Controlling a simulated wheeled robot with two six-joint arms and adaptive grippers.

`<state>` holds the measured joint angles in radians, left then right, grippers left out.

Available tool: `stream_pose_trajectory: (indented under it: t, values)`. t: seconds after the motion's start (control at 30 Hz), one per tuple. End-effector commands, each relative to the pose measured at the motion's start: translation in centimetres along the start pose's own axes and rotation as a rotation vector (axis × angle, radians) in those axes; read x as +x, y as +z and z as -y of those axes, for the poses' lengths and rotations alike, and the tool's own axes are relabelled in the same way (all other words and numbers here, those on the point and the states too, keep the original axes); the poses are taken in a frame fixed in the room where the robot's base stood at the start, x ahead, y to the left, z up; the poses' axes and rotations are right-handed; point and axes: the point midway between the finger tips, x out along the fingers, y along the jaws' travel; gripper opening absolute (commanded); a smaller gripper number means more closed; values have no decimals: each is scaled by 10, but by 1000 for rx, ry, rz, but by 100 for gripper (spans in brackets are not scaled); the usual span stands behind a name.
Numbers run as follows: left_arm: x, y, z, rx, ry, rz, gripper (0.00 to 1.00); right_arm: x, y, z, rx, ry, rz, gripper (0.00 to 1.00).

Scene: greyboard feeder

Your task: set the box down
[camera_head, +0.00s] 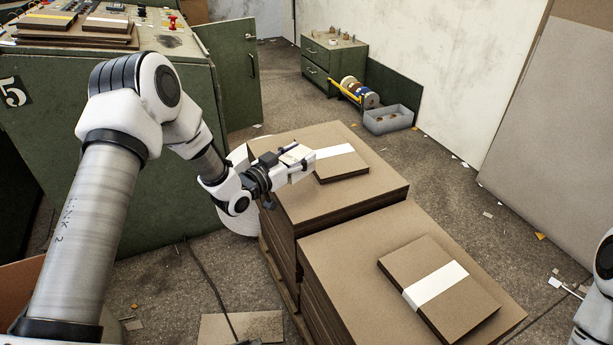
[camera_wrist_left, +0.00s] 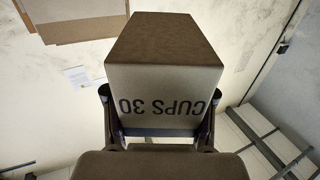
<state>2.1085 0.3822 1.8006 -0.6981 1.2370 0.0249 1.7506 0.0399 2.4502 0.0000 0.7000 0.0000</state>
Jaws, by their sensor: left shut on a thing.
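The box (camera_wrist_left: 165,95) shows large in the left wrist view, a brown carton with "CUPS 30" printed upside down on its near face. My left gripper (camera_head: 298,162) is shut on it, one finger on each side of the box in the wrist view. In the head view this gripper is over the far greyboard stack (camera_head: 365,193), beside a banded bundle (camera_head: 342,165). A small pale shape shows at the gripper there; I cannot tell how much of it is the box, or its height above the stack. My right gripper is out of view.
A nearer stack (camera_head: 345,265) bears another banded bundle (camera_head: 437,285). A green machine (camera_head: 110,90) stands at the left, with bundles on top. A green cabinet (camera_head: 335,62) and a grey bin (camera_head: 388,120) stand at the back. A loose board (camera_head: 240,328) lies on the floor.

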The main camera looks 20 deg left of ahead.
Motion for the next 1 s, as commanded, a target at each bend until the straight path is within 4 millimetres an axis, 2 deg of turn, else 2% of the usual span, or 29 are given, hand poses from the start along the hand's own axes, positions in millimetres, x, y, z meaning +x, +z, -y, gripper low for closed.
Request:
stream_pose_trajectory:
  t: [0.03,0.3,0.67,0.7,0.77,1.0]
  values:
    - [0,11,0,0,0,0,16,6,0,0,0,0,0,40]
    - [0,52,-1,0,1,0,16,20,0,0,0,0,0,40]
    - [0,56,-1,0,0,-1,16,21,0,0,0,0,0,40]
    - [0,55,-1,0,0,-1,65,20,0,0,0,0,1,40]
    - [0,55,-1,0,0,-1,86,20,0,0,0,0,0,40]
    - [0,55,-1,0,0,-1,86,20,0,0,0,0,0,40]
